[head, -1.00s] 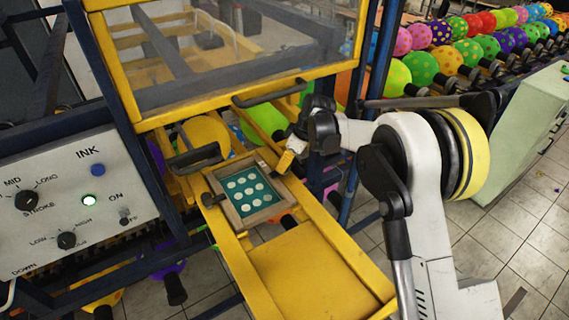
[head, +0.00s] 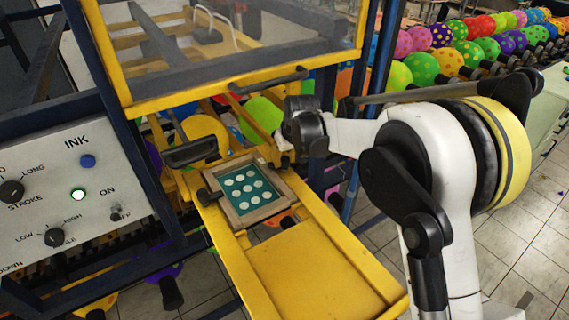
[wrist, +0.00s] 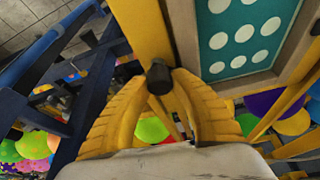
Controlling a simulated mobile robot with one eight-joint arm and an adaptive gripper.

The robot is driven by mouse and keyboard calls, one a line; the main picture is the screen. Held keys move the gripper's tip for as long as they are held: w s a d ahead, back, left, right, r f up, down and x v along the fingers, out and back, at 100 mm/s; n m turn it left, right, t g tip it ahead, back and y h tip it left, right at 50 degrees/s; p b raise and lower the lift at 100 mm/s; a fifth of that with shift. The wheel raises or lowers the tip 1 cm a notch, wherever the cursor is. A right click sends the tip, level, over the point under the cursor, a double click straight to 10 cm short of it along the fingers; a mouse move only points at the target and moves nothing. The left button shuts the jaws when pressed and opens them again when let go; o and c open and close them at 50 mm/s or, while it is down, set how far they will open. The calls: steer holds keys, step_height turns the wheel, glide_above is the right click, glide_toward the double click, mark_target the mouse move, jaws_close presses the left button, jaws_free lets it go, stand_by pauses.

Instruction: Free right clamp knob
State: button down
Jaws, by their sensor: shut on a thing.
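The right clamp knob (wrist: 159,77) is small and black. In the wrist view it sits between the two yellow fingertips of my gripper (wrist: 160,82), on the yellow rail beside the framed screen. My gripper is shut on it. In the head view my gripper is at the right side of the screen frame, and my own wrist hides most of the fingers and the knob. The wooden-framed screen (head: 262,213) has a teal field with white dots. It also shows in the wrist view (wrist: 285,72). The left clamp knob (head: 207,197) is black and stands at the frame's left side.
The yellow guard (head: 240,85) with its clear panel and black handles stands above and behind the screen. A control panel (head: 75,195) is at the left. The yellow bed (head: 310,265) in front of the screen is bare. Racked balloons (head: 455,60) are at the back right.

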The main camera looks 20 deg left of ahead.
steer(key=m, duration=0.2)
steer(key=m+h+b, duration=0.1)
steer(key=m, duration=0.1)
steer(key=shift+f+m+t+h, duration=0.1)
steer(key=shift+m+t+h, duration=0.2)
steer(key=shift+t, duration=0.1)
steer(key=shift+m+h+b, duration=0.7)
steer(key=shift+m+h, duration=0.3)
steer(key=shift+m, duration=1.5)
steer(key=c, duration=1.1)
jaws_free()
steer(key=shift+o, duration=0.2)
